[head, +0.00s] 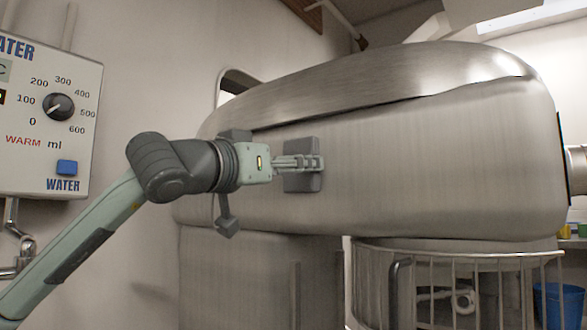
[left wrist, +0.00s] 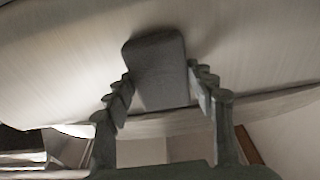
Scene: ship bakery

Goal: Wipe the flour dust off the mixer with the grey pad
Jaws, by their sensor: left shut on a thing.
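The mixer (head: 440,140) is a large brushed-metal machine filling the middle and right of the head view. Its pale metal side (left wrist: 60,60) also fills much of the left wrist view. My left gripper (head: 318,163) is shut on the grey pad (head: 302,184), a dark rounded block. The pad (left wrist: 158,70) sits between the two fingers in the left wrist view and is up against the mixer's side, though I cannot tell how firmly it touches. I cannot make out distinct flour dust on the metal. My right gripper is in neither view.
A wall-mounted water panel (head: 85,105) with a dial and blue button is at the left. A wire guard (head: 460,262) is below the mixer head. A blue bin (head: 560,303) stands at the lower right. Bare wall lies between panel and mixer.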

